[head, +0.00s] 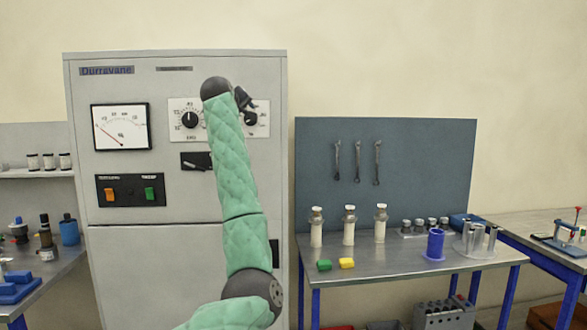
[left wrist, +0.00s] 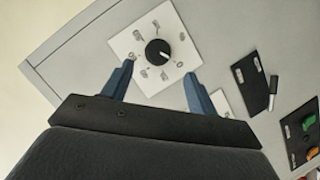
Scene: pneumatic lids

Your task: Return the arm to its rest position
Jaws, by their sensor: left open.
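My left arm's green sleeve rises through the middle of the head view to my left gripper (head: 245,100). The gripper is in front of the upper right of the grey cabinet (head: 180,70), near the right-hand black knob (head: 251,118). In the left wrist view the two blue fingers (left wrist: 159,70) are apart with nothing between them. A black knob (left wrist: 158,52) on a white dial plate (left wrist: 130,45) shows beyond the fingertips, apart from them. My right gripper is not in view.
A gauge (head: 120,127), a left-hand knob (head: 190,119) and a panel with orange and green switches (head: 130,190) are on the cabinet. To the right, a bench (head: 400,262) holds white bottles (head: 349,228) and a blue cup (head: 435,244). Air above the bench is clear.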

